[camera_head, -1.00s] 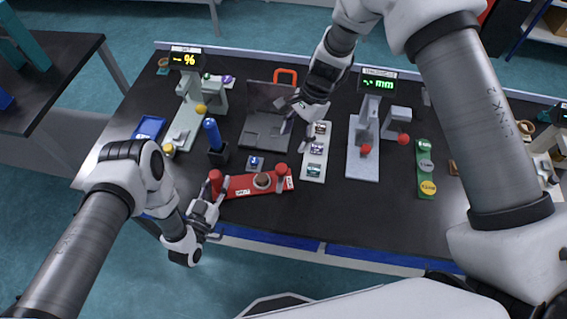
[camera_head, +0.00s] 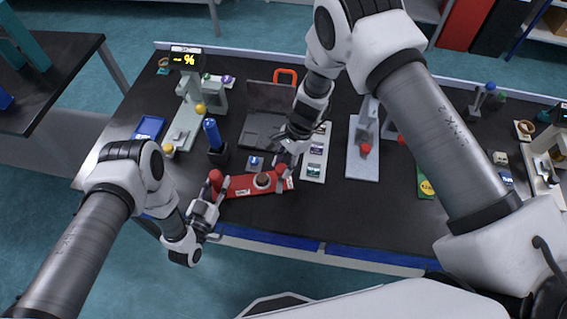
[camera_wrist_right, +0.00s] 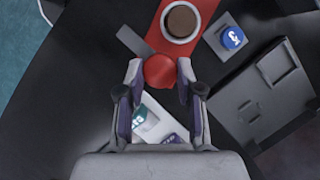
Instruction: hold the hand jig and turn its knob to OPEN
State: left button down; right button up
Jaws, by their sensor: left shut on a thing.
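The hand jig (camera_head: 243,187) is a red bar with a white label, lying near the table's front edge. It has a red post (camera_head: 216,180) at its left end, a brown round piece in a pale ring (camera_head: 262,180) and a red knob (camera_wrist_right: 160,71) at its right end. My left gripper (camera_head: 211,196) is shut on the jig's left end, at the post. My right gripper (camera_wrist_right: 160,78) is open and points down at the knob, with a finger on either side of it. The head view partly hides the knob behind this gripper, and contact cannot be told.
A white strip with sample tiles (camera_head: 315,160) lies right of the jig. A dark open case (camera_head: 262,130) and a blue-handled tool (camera_head: 212,135) stand behind it. A gauge with a red ball (camera_head: 365,150) is further right.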

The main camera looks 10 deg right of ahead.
jog(key=n+g, duration=0.1)
jog(key=n, duration=0.2)
jog(key=shift+n+h, duration=0.3)
jog(key=o, duration=1.2)
jog(key=shift+c, duration=0.2)
pick_arm(q)
jog(key=shift+f, duration=0.1)
pick_arm(e)
jog(key=v, duration=1.2)
jog(key=shift+w+a, duration=0.1)
jog(key=shift+a, duration=0.05)
